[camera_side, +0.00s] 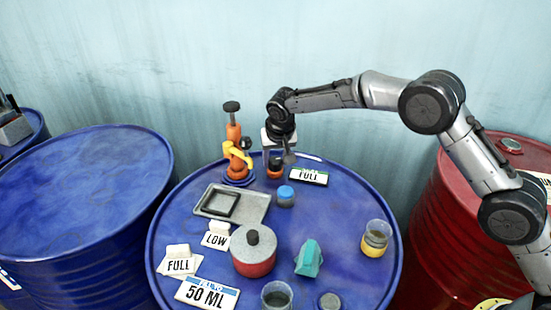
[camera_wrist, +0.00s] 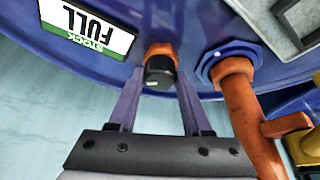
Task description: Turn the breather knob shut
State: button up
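The breather knob (camera_wrist: 160,72) is a small black cap on an orange base, near the far edge of the blue drum top. In the side view the breather knob (camera_side: 275,161) stands just right of the orange pump (camera_side: 236,150). My gripper (camera_side: 279,155) is above and around it, pointing down. In the wrist view my gripper (camera_wrist: 160,82) is open, with one finger on each side of the knob and a narrow gap showing. I cannot tell whether the fingertips are level with the knob.
The orange pump (camera_wrist: 238,100) stands close beside my right finger in the wrist view. A "FULL" stock sign (camera_side: 308,177) lies right of the knob. A grey tray (camera_side: 258,209), a red-and-grey pot (camera_side: 253,262), cards and jars stand nearer on the blue drum (camera_side: 340,195).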

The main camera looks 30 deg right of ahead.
grip_shut()
jog(key=shift+n, duration=0.3)
jog(key=n+y, duration=0.2)
jog(key=n, duration=0.3)
jog(key=shift+d, duration=0.2)
jog(key=shift+w+d+n+y, duration=0.1)
jog(key=shift+n+y, duration=0.9)
jog(key=shift+n, duration=1.3)
jog(key=o, duration=0.7)
grip_release()
